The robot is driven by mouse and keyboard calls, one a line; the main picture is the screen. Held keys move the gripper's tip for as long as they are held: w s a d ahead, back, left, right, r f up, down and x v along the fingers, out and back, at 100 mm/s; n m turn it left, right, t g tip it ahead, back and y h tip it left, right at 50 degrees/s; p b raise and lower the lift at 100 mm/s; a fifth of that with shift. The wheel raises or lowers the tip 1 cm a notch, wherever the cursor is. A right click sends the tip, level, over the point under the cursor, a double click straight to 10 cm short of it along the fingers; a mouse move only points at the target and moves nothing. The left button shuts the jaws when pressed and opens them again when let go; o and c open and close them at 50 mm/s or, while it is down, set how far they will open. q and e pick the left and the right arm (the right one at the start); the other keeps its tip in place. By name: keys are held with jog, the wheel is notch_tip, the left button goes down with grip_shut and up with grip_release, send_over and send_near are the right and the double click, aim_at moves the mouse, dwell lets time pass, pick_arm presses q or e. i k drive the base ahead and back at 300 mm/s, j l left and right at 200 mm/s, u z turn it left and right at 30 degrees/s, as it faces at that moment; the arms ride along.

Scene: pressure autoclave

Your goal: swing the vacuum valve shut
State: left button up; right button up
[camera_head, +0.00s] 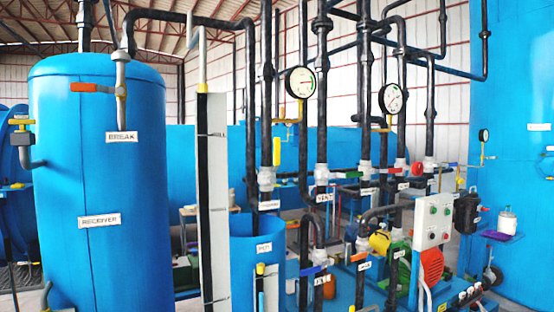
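No valve carries a label I can clearly read as vacuum, so I cannot tell which one is the vacuum valve. A row of dark vertical pipes with pale fittings carries small labels; one reads VENT (322,198), and a longer label (269,205) to its left is too small to read. A red handle (417,168) sits at the right pipes. A blue lever (313,270) lies roughly level low down. Neither of my grippers is in view.
A large blue receiver tank (100,190) fills the left, with an orange lever (84,87) at the BREAK line. A tall white-and-black column (212,200) stands before the pipes. A control box (433,222) with buttons and a blue vessel (515,130) stand at right.

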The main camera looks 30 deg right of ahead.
aim_at(276, 140)
jog(key=i+l+u, duration=0.1)
jog(key=l, duration=0.6)
jog(key=i+l+u, duration=0.15)
jog(key=l, duration=0.55)
jog(key=l+u, duration=0.1)
jog(key=l, duration=0.65)
jog(key=i, duration=0.05)
